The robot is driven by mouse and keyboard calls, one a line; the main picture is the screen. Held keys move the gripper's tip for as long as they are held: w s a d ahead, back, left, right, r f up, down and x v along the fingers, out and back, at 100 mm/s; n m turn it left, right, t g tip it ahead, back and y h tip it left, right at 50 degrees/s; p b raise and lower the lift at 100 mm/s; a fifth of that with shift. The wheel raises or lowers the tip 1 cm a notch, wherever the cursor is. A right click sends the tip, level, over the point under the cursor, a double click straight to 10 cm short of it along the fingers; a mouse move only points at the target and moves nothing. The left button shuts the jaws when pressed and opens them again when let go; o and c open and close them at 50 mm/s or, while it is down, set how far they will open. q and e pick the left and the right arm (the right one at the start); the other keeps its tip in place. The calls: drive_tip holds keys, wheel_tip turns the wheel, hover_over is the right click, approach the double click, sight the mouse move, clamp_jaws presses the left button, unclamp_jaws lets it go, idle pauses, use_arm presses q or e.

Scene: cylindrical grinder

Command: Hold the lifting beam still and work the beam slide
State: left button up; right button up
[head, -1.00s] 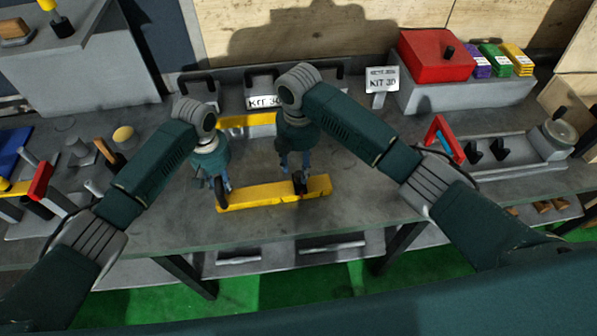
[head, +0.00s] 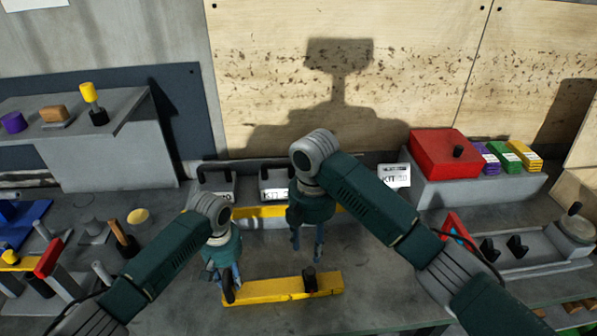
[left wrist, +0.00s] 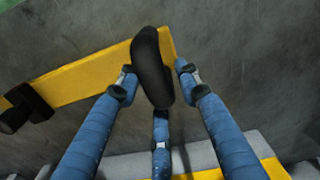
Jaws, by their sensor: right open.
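The lifting beam is a yellow bar (head: 265,291) lying on the grey bench in the head view. A black upright handle (head: 227,287) stands near its left end, and a black slide knob (head: 309,281) sits right of its middle. My left gripper (head: 222,281) has its fingers around the handle; in the left wrist view the handle (left wrist: 151,65) stands between the blue fingertips, and the slide knob (left wrist: 22,108) shows at the left edge. My right gripper (head: 308,258) is open and empty, above and behind the slide knob, apart from it.
Behind the beam are a yellow bar (head: 258,211) and grey bins with KIT labels. A red box (head: 440,160) stands on a grey block at the right. Posts and a red-ended fixture (head: 48,257) crowd the left. Bare bench lies right of the beam.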

use_arm(q)
drive_tip(key=shift+o, duration=0.3)
drive_tip(key=shift+r, duration=0.1)
wheel_tip(320, 180, up, 12)
drive_tip(key=shift+f, duration=0.1)
idle(0.5)
